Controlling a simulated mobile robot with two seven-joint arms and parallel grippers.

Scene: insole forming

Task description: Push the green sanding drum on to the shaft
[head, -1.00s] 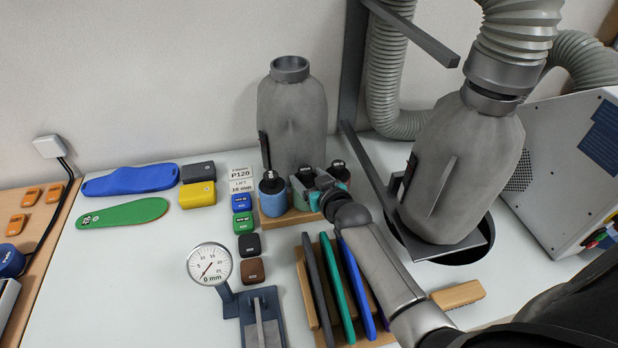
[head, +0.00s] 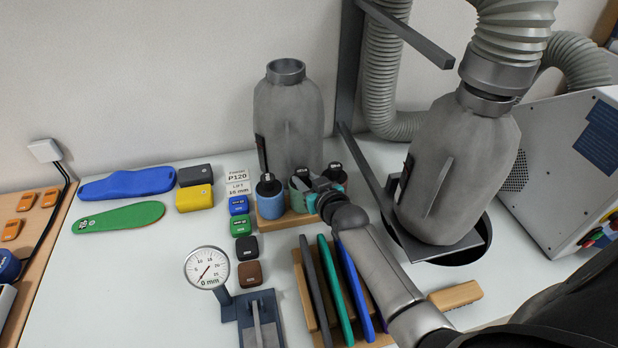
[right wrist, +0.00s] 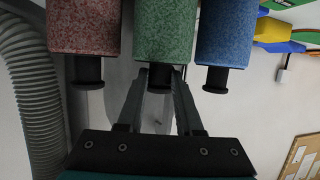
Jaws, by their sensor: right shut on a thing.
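The green sanding drum (right wrist: 166,30) stands between the red drum (right wrist: 84,27) and the blue drum (right wrist: 226,32) in the right wrist view. A black hub (right wrist: 159,80) sticks out of its end. My right gripper (right wrist: 160,78) has its two fingers on either side of that hub and is shut on it. In the head view my right gripper (head: 308,186) is at the drum rack and mostly covers the green drum (head: 297,198). The blue drum (head: 270,200) stands beside it on the wooden base (head: 284,222). I cannot make out the shaft. My left gripper is not in view.
A rack of coloured sheets (head: 338,290) lies under my right arm. A dial gauge (head: 207,268) stands in front left.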

